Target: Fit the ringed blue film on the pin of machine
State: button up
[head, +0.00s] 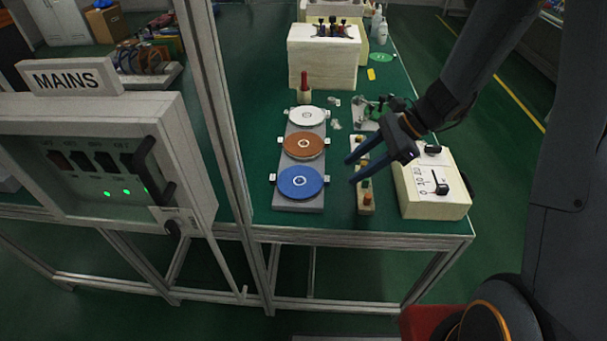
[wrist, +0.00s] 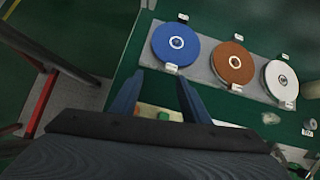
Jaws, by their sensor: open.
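The blue film (head: 288,184) is a round disc with a pale ring at its centre. It lies flat at the near end of a grey plate (head: 313,206), and also shows in the wrist view (wrist: 166,50). My gripper (head: 350,171) is open and empty, above the table to the right of the blue film and apart from it. In the wrist view its two blue fingers (wrist: 155,90) point toward the plate. The machine may be the cream box (head: 418,203) with a dial at the right; I cannot make out its pin.
A brown disc (head: 316,146) and a white disc (head: 293,116) lie behind the blue one. A narrow block with coloured pieces (head: 366,206) is under my gripper. A red-handled tool (head: 304,82) stands behind. The MAINS panel (head: 50,140) is at left. Green tabletop is bare at front.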

aim_at(327, 178)
jog(key=shift+m+t+y, duration=0.4)
jog(key=shift+m, duration=0.5)
jog(key=shift+w+p+x, duration=0.3)
jog(key=shift+p+x, duration=0.2)
jog(key=shift+x, duration=0.85)
jog(key=shift+w+p+x, duration=0.3)
jog(key=shift+p+x, duration=0.2)
jog(key=shift+x, duration=0.9)
jog(key=shift+w+p+x, duration=0.25)
jog(key=shift+p+x, duration=0.25)
jog(key=shift+x, duration=0.85)
grip_shut()
